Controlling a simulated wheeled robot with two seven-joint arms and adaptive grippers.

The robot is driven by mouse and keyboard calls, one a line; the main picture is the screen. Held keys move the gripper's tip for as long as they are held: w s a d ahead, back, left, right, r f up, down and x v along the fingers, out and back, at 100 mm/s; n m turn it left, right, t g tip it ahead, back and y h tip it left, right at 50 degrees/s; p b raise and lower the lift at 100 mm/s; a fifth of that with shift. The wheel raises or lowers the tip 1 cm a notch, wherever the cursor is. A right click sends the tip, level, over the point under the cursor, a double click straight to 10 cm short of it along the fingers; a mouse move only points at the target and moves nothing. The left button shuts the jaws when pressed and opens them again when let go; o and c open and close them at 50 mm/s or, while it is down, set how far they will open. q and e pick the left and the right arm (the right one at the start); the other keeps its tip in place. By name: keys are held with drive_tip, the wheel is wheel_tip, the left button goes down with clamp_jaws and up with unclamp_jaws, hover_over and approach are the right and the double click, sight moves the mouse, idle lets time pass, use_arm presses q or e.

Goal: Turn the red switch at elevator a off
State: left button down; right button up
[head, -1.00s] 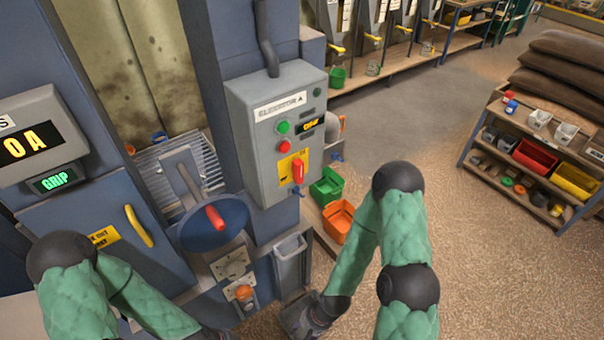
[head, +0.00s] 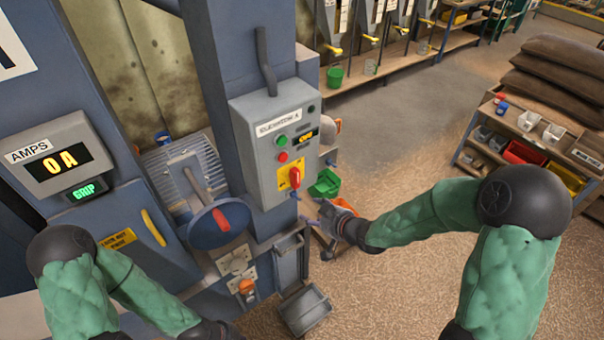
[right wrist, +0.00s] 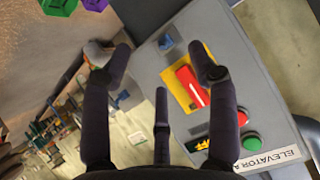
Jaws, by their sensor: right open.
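The red switch (head: 295,177) sits on a yellow plate on the front of the grey box labelled ELEVATOR A (head: 275,140). In the right wrist view the red switch (right wrist: 192,86) shows close up, with a white stripe along its handle. My right gripper (head: 318,213) is open and empty, just below and right of the switch, apart from it. In the right wrist view its fingers (right wrist: 160,68) are spread, the right finger overlapping the plate's edge. My left gripper (head: 215,333) is at the bottom edge, mostly cut off, its jaws unclear.
A green button (head: 281,140) and a red button (head: 282,157) sit above the switch, beside a small lit display. A blue disc with a red handle (head: 220,222) stands to the left. Green (head: 326,183) and orange bins lie behind my right gripper. A grey tray (head: 305,309) is below.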

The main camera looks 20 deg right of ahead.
drive_tip(key=n+t+p, duration=0.2)
approach(300, 177)
use_arm(q)
drive_tip(key=shift+s+r+b, duration=0.45)
drive_tip(key=shift+r+b, duration=0.05)
drive_tip(key=shift+r, duration=0.3)
use_arm(e)
drive_tip(key=x, duration=0.9)
drive_tip(key=shift+a, duration=0.1)
drive_tip(key=c, duration=1.1)
